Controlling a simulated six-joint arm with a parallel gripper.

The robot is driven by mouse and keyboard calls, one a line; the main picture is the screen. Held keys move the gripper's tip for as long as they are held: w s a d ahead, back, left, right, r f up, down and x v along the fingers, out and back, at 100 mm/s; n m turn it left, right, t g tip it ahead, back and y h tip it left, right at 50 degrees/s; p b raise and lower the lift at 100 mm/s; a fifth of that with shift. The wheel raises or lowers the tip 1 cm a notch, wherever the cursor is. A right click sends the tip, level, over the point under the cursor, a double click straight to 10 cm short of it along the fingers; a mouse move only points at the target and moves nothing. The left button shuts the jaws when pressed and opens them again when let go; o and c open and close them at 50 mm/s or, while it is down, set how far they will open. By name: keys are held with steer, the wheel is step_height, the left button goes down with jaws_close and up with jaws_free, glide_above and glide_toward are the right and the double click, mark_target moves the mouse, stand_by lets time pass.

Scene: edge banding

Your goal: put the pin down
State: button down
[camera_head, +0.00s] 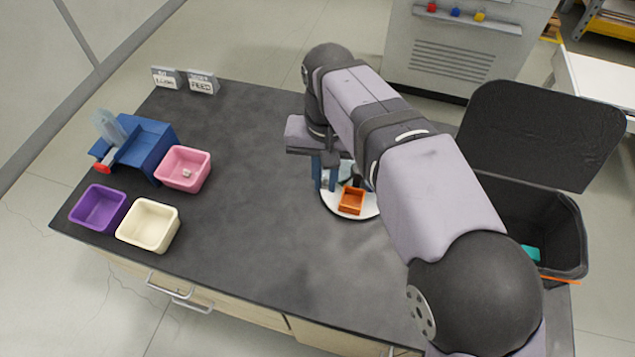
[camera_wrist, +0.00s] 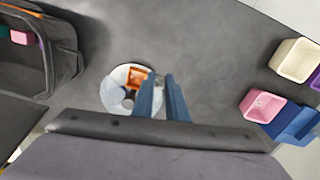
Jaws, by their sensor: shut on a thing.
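My gripper (camera_head: 325,175) points down over the left edge of a round white plate (camera_head: 335,206). In the wrist view its two blue fingers (camera_wrist: 160,82) stand close together, shut on the pin with a narrow gap between them. The pin itself is too small or hidden to make out in either view. An orange open box (camera_head: 351,201) sits on the plate; it also shows in the wrist view (camera_wrist: 137,75), just left of the fingers. Behind the box, small dark and pale parts are partly hidden by my arm.
Pink (camera_head: 184,170), purple (camera_head: 99,209) and cream (camera_head: 148,225) bins stand at the left near a blue fixture (camera_head: 148,143). The pink bin holds a small pale piece. Two labelled signs (camera_head: 186,80) stand at the back. A black lidded bin (camera_head: 560,225) is at right. The middle tabletop is clear.

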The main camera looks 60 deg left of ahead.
steer(key=s+d+f, duration=0.3)
steer(key=d+f, duration=0.2)
steer(key=d, duration=0.3)
steer(key=m, duration=0.2)
glide_above(331, 270)
steer(key=shift+f, duration=3)
steer(key=shift+f+p, duration=1.6)
steer(key=shift+f, duration=3.4)
steer(key=shift+f, duration=0.2)
steer(key=c, duration=1.8)
jaws_free()
steer(key=shift+o, duration=0.2)
steer(key=shift+r, duration=0.15)
